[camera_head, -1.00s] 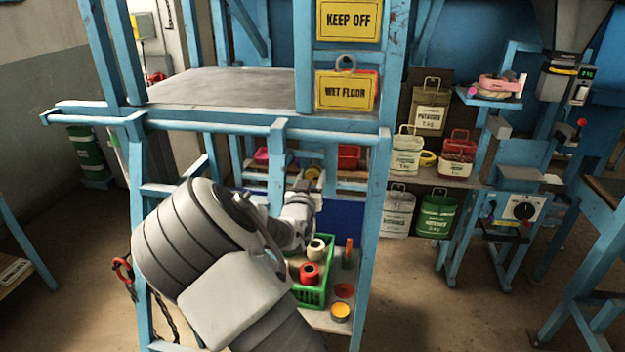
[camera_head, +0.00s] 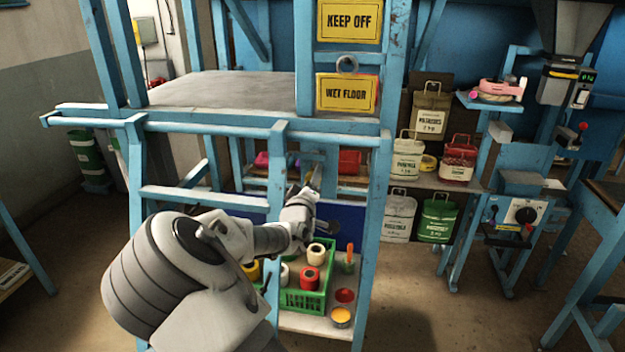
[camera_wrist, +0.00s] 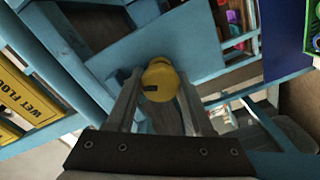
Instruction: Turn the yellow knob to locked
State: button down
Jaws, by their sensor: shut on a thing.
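The yellow knob (camera_wrist: 160,79) is round with a dark mark on its face. In the wrist view it sits between the two fingers of my gripper (camera_wrist: 158,92), which is shut on it. Behind it is a flat blue panel (camera_wrist: 190,35). In the head view my gripper (camera_head: 312,182) reaches in between the blue posts of the stand, and only a small bit of yellow shows at its tip. I cannot read any locked or unlocked marking near the knob.
A green crate (camera_head: 302,300) with several spools stands on a low shelf below my wrist. Blue posts (camera_head: 277,180) and rails surround my arm closely. Sacks, among them a green one (camera_head: 436,218), stand on shelves to the right.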

jog(key=shift+n, duration=2.3)
jog(key=shift+c, duration=1.4)
grip_release()
jog(key=s+a+b, duration=0.1)
jog(key=s+a, duration=0.2)
jog(key=s, duration=1.4)
jog(key=shift+a, duration=0.15)
jog(key=shift+f, duration=0.1)
